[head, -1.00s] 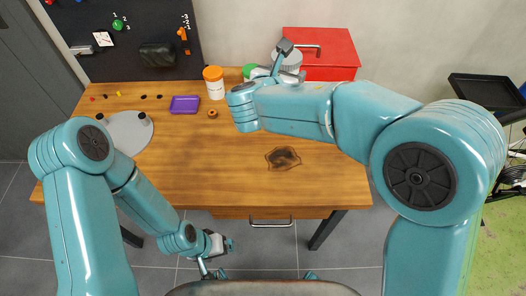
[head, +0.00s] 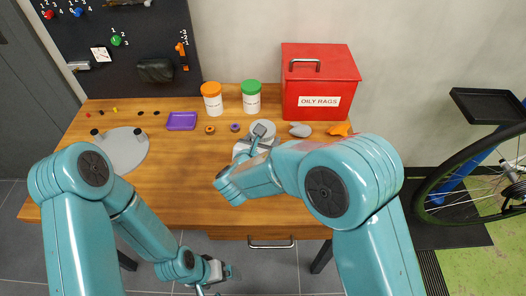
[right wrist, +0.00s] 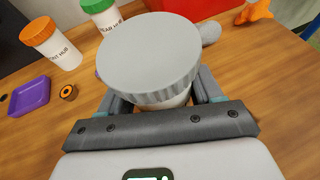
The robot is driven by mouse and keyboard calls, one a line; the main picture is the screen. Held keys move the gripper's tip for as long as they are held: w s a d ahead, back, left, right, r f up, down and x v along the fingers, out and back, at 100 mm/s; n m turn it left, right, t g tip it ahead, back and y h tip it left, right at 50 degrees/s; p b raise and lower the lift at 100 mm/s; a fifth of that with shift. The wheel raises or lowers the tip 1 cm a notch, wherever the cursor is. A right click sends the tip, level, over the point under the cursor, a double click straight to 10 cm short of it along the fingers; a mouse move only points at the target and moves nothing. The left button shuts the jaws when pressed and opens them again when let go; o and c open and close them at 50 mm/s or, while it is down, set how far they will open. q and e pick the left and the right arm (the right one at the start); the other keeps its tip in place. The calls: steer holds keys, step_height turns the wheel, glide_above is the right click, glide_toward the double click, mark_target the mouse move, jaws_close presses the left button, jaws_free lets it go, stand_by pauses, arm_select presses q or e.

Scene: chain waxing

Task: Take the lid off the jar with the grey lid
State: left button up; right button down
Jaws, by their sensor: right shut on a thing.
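The jar with the grey lid (head: 262,130) is over the middle of the table in the head view. In the right wrist view its wide ribbed grey lid (right wrist: 150,52) faces the camera, with a strip of white jar body (right wrist: 163,102) below. My right gripper (head: 257,142) is shut on this jar, its fingers on both sides of the body just under the lid (right wrist: 162,97). The lid is on the jar. Whether the jar's base touches the table is hidden. My left gripper (head: 228,272) is low in front of the table, away from the jar; its jaw opening is unclear.
An orange-lidded jar (head: 212,104), a green-lidded jar (head: 251,104) and a red oily rags box (head: 320,95) stand at the back. A purple tray (head: 181,121), small rings, a grey plate (head: 125,150) and an orange object (head: 340,129) lie around. The table's left-centre (head: 180,180) is clear.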

steer(key=shift+f+b, duration=0.5)
steer(key=shift+f, duration=1.75)
steer(key=shift+c, duration=0.9)
jaws_free()
steer(key=shift+r, duration=0.1)
